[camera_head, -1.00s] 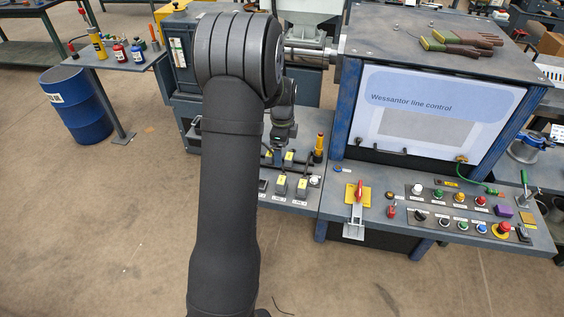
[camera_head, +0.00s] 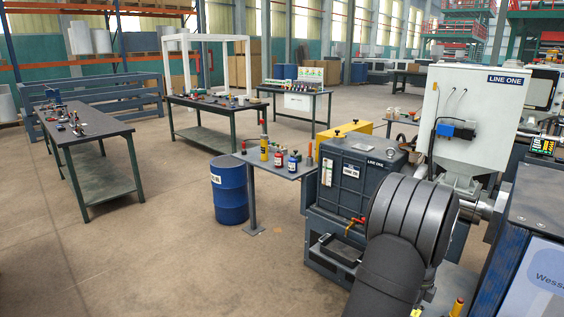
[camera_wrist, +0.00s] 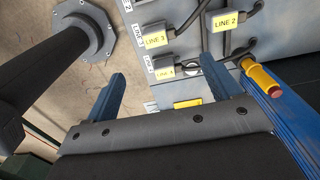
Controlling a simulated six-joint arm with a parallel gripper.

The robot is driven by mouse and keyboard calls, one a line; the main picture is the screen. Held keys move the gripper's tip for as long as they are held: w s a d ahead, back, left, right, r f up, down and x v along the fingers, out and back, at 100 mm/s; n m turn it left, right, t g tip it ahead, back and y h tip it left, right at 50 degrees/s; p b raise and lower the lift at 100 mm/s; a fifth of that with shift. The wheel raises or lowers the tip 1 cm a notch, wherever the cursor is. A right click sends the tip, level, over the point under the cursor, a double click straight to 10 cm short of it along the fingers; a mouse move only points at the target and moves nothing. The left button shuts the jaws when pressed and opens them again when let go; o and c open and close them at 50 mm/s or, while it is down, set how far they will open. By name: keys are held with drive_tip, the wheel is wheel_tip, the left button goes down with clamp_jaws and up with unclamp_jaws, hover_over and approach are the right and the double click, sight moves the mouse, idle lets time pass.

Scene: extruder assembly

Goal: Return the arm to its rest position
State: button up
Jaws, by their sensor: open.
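My gripper (camera_wrist: 163,66) shows in the wrist view with its two blue fingers spread apart and nothing between them. Its fingertips point toward a grey panel with yellow-labelled connectors, including the LINE 3 connector (camera_wrist: 155,38) and the LINE 2 connector (camera_wrist: 224,20). The gap between the fingertips and the panel is hard to judge. In the head view only a dark rounded joint and link of my arm (camera_head: 408,225) show at the lower right, in front of the machine. The gripper is out of that view.
A yellow-orange cylinder (camera_wrist: 262,80) stands near the right finger. The grey LINE ONE machine (camera_head: 355,185) is beside my arm. A small table (camera_head: 268,166) with bottles and a blue barrel (camera_head: 229,192) stand left of it. Open floor (camera_head: 150,260) lies at lower left.

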wheel_tip(320, 180, down, 13)
drive_tip(key=shift+f, duration=0.1)
drive_tip(key=shift+r, duration=0.2)
drive_tip(key=shift+r, duration=0.1)
wheel_tip(320, 180, up, 16)
wheel_tip(320, 180, down, 17)
drive_tip(key=shift+r, duration=0.15)
wheel_tip(320, 180, up, 8)
drive_tip(key=shift+w+d+r, duration=0.15)
drive_tip(key=shift+w, duration=0.2)
drive_tip(key=shift+w+d+r, duration=0.15)
drive_tip(key=shift+w, duration=0.2)
idle(0.3)
